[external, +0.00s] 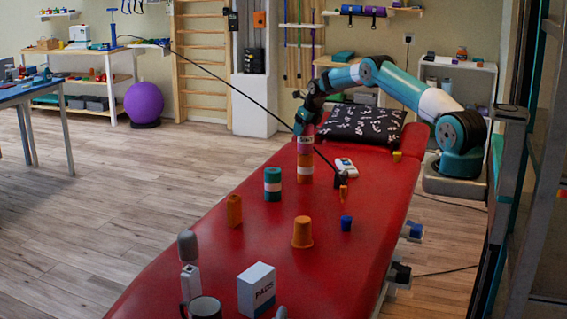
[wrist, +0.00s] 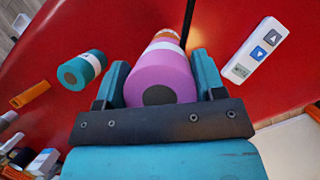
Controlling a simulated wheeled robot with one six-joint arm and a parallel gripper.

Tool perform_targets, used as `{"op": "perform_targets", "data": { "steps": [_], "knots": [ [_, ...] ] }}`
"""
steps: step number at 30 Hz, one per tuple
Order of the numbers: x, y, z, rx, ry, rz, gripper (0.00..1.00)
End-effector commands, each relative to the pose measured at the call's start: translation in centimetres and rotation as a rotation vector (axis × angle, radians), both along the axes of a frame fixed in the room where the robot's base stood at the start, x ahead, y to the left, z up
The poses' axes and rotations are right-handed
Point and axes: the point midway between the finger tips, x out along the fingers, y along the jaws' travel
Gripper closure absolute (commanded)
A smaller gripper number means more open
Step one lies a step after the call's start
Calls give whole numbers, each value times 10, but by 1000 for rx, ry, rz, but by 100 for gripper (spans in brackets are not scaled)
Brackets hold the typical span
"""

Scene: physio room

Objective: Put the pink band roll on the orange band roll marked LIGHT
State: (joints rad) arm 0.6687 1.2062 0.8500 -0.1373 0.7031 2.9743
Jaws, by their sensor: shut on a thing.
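My gripper (external: 304,128) is shut on the pink band roll (wrist: 161,80), which sits upright between the two fingers in the wrist view. The orange band roll (external: 305,174), with a white label band, stands upright on the red treatment table directly below the pink roll. It also shows just beyond the pink roll in the wrist view (wrist: 166,37). The pink roll lines up over the orange one; I cannot tell whether they touch. The lettering on the orange roll is too small to read.
A teal band roll (external: 272,186) stands to the left on the red table (external: 355,225). A white remote (external: 345,167) lies to the right. A patterned pillow (external: 362,124) lies behind.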

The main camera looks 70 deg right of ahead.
Motion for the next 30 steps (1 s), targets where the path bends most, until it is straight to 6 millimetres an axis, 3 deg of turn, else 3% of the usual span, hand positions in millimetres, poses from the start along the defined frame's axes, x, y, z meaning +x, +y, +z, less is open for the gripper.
{"op": "perform_targets", "data": {
  "steps": [3,13,14,16,24,30],
  "knots": [
    [0,0,-10,-1,-3,0,75],
    [0,0,-14,-2,-2,0,75],
    [0,0,-14,-1,-2,0,30],
    [0,0,-13,-1,-2,0,14],
    [0,0,-13,-1,-2,0,12],
    [-4,1,4,-2,-3,0,12]
  ]
}}
